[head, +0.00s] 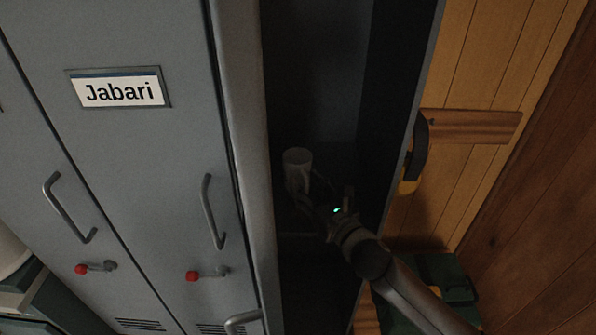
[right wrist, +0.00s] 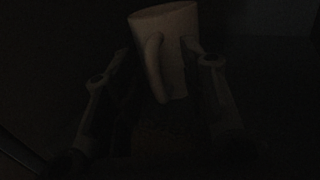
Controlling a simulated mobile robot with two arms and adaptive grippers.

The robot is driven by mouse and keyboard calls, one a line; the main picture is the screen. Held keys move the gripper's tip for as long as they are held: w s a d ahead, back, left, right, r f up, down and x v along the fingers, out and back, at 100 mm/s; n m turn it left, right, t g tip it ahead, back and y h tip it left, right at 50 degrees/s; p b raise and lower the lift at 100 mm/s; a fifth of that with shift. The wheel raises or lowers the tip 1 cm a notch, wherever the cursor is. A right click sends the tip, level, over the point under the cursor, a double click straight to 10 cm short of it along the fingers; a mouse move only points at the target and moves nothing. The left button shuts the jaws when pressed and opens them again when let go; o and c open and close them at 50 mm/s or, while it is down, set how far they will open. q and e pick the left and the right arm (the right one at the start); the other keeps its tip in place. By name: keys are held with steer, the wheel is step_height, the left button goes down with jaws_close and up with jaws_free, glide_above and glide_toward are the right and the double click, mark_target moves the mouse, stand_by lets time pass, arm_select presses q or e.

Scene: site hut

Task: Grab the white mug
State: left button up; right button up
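The white mug (head: 297,164) stands in the dark inside of the open locker, roughly upright in the head view. My right gripper (head: 308,186) reaches in from the lower right and is close to the mug. In the right wrist view the mug (right wrist: 172,45) is at the top centre, its handle towards the camera. The fingers of my right gripper (right wrist: 156,50) are spread, one on each side of the mug. The right finger overlaps its side in the picture; the left looks slightly apart. Contact is hard to tell in the dark. My left gripper is not in view.
Closed grey locker doors (head: 150,190) with handles and a "Jabari" label (head: 120,91) are on the left. The open locker has narrow side walls (head: 395,100). A black and yellow tool (head: 414,155) hangs at its right. A green box (head: 455,280) sits lower right.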

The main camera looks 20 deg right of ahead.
steer(key=shift+c, duration=0.3)
jaws_close()
steer(key=shift+r, duration=0.15)
